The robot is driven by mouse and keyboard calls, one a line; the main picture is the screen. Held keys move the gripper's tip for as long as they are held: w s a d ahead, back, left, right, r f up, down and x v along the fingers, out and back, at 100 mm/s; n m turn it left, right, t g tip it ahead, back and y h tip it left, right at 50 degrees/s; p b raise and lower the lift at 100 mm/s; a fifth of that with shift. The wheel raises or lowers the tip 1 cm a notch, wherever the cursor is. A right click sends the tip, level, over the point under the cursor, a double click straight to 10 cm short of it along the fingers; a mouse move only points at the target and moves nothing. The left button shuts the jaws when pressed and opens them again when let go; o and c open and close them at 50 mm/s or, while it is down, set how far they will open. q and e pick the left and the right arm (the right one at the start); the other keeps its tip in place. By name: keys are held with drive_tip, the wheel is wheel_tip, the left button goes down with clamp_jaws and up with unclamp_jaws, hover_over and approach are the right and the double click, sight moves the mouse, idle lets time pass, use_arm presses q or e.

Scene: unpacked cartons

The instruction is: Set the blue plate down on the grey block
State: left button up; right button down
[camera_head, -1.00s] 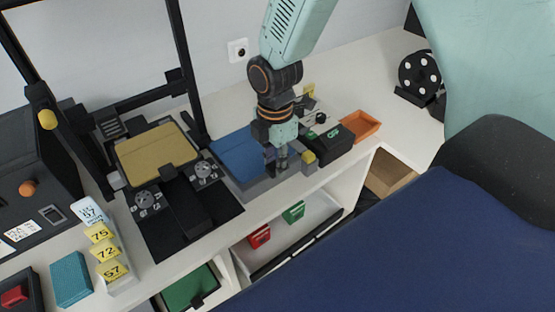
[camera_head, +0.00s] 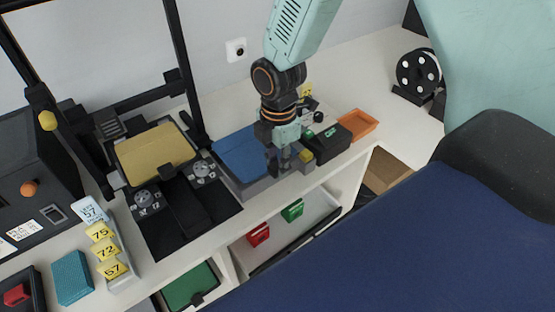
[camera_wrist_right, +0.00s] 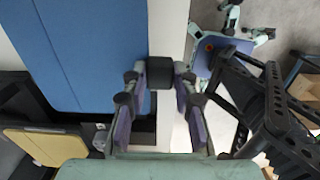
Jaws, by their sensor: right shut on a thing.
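The blue plate (camera_head: 238,152) lies flat over the grey block (camera_head: 259,186) on the bench, in the middle of the head view. I cannot tell whether a thin gap is left between them. In the right wrist view the blue plate (camera_wrist_right: 88,50) fills the upper left. My right gripper (camera_head: 281,166) points down at the plate's right front edge. In the wrist view its fingers (camera_wrist_right: 160,92) stand on either side of a dark block-like grip (camera_wrist_right: 160,72) beside the plate, and it is shut on it. My left gripper is not in view.
A yellow plate (camera_head: 152,152) sits on a dark fixture to the left. A black box (camera_head: 329,144) and an orange tray (camera_head: 358,124) stand close to the right. Yellow number tags (camera_head: 104,250) stand at the front left. A shelf with red and green items lies below.

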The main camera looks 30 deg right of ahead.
drive_tip(key=shift+w, duration=0.1)
drive_tip(key=shift+f, duration=0.5)
drive_tip(key=shift+f, duration=0.1)
drive_tip(key=shift+f+b, duration=0.2)
drive_tip(key=shift+b, duration=0.15)
drive_tip(key=shift+f, duration=0.35)
drive_tip(key=c, duration=1.1)
unclamp_jaws()
drive_tip(key=shift+r, duration=0.1)
drive_tip(key=shift+o, duration=0.6)
